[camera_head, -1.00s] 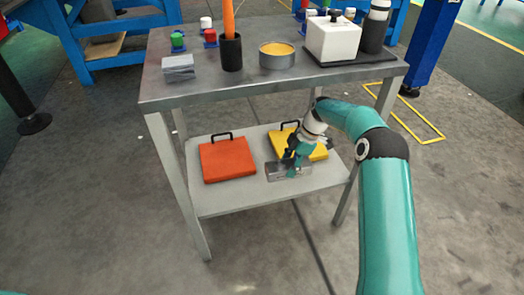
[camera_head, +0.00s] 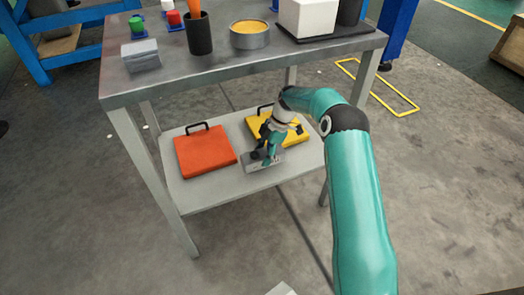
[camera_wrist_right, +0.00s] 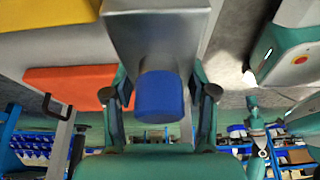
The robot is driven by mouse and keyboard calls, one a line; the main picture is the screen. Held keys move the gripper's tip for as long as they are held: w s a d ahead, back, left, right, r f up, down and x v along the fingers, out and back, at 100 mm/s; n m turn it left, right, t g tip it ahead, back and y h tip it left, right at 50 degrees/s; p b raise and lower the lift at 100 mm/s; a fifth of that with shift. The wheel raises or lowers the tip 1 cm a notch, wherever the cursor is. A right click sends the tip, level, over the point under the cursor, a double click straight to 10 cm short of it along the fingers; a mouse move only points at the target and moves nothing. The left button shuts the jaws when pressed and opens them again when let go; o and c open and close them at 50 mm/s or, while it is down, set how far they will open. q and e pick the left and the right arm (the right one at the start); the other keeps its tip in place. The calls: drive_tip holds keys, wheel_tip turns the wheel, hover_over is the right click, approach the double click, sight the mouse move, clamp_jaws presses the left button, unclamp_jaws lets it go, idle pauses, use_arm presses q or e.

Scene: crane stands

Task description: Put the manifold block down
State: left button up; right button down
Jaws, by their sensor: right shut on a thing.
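The manifold block (camera_head: 264,163) is a grey metal block at the lower shelf, in front of the yellow case. My right gripper (camera_head: 266,153) is shut on it from above. In the right wrist view the grey block (camera_wrist_right: 160,30) reaches away between the fingers of my right gripper (camera_wrist_right: 160,98), with a blue round part (camera_wrist_right: 158,95) facing the camera. The block looks to be at the shelf surface, but I cannot tell whether it touches. My left gripper is not in view.
The lower shelf (camera_head: 215,194) also holds an orange case (camera_head: 204,152) and a yellow case (camera_head: 290,133). The tabletop (camera_head: 180,75) above carries a grey block stack (camera_head: 141,56), a black cup (camera_head: 199,35), a round tin (camera_head: 249,36) and a white box (camera_head: 307,17).

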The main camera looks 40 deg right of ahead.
wheel_tip(320, 180, down, 4)
drive_tip(key=shift+r+b, duration=0.1)
drive_tip(key=shift+b, duration=0.5)
drive_tip(key=shift+c, duration=1.7)
unclamp_jaws()
drive_tip(key=p+v, duration=0.4)
drive_tip(key=v, duration=0.7)
drive_tip(key=shift+d+r+p, duration=0.1)
drive_tip(key=shift+r+p, duration=0.05)
drive_tip(key=shift+p, duration=0.15)
drive_tip(key=shift+s+d+r, duration=0.1)
drive_tip(key=shift+d+r, duration=0.05)
drive_tip(key=shift+r, duration=0.15)
drive_tip(key=shift+s, duration=0.1)
